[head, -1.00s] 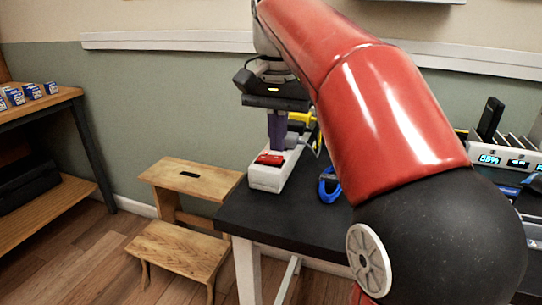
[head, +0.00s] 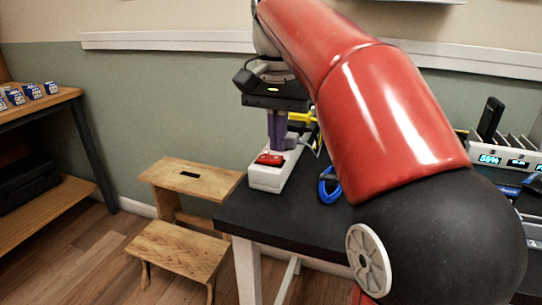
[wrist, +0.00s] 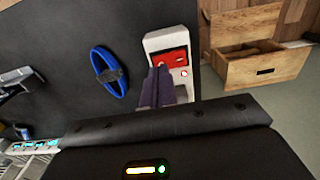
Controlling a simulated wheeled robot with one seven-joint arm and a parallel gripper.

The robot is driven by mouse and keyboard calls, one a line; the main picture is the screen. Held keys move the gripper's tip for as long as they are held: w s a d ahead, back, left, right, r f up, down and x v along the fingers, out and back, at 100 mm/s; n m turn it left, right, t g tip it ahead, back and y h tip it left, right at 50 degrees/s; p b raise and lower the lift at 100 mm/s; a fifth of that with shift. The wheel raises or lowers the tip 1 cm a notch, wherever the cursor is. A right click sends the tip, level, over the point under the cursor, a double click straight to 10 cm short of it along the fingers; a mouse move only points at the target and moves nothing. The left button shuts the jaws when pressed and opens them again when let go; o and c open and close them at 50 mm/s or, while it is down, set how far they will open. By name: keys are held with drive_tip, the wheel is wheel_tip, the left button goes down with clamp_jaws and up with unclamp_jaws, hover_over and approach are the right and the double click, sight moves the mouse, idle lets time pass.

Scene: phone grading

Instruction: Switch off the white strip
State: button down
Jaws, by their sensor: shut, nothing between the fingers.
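The white strip (head: 265,180) lies on the black table near its left corner, with a red rocker switch (head: 270,159) at its near end. In the wrist view the strip (wrist: 184,92) shows with the red switch (wrist: 171,61) just beyond my fingertips. My gripper (head: 276,148) is shut and empty, pointing down over the strip right behind the switch. In the wrist view my gripper's purple fingers (wrist: 158,72) overlap the switch's edge. I cannot tell whether they touch it. The fingers hide part of the strip.
A coiled blue cable (head: 328,186) lies on the black table (head: 290,222) right of the strip. A wooden step stool (head: 190,180) stands left of the table. A device with lit displays (head: 495,158) is at right. A wooden shelf (head: 40,106) is at far left.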

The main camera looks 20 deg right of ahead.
sight(277, 158)
drive_tip(key=shift+f, duration=0.25)
drive_tip(key=shift+f+b, duration=0.55)
drive_tip(key=shift+f, duration=0.2)
wheel_tip(277, 158, up, 3)
drive_tip(key=p, duration=0.3)
drive_tip(key=shift+r, duration=0.15)
drive_tip(key=shift+r+p, duration=0.6)
drive_tip(key=shift+r, duration=1.3)
